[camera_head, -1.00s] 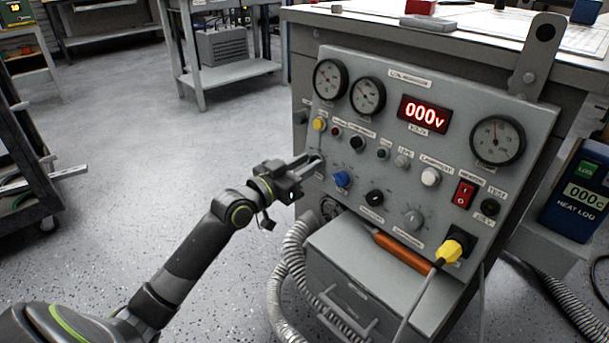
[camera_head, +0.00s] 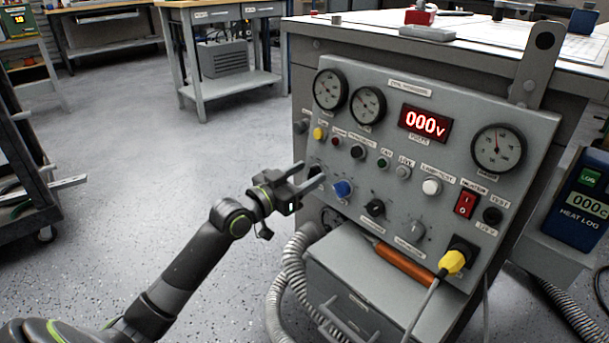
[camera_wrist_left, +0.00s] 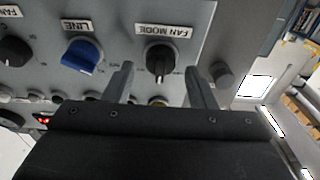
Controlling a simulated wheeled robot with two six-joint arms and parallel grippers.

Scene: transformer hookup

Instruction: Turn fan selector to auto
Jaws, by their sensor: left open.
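The FAN MODE knob (camera_wrist_left: 160,62) is black, under a white label that shows upside down in the left wrist view. Its pointer ridge runs roughly up and down in that view. My left gripper (camera_wrist_left: 159,76) is open and empty, with one finger on each side of the knob. I cannot tell whether the fingers touch it. In the head view my left gripper (camera_head: 311,174) is at the panel's left side and hides most of this knob. A blue LINE knob (camera_wrist_left: 82,56) is beside it, also seen in the head view (camera_head: 342,189). My right gripper is out of view.
The grey control panel (camera_head: 440,110) carries gauges, a red 000V display (camera_head: 424,122), buttons and other knobs close together. An orange handle (camera_head: 404,265) lies on the ledge below, near a yellow plug (camera_head: 452,262). Grey hoses (camera_head: 290,270) hang left of the cabinet. Open floor lies left.

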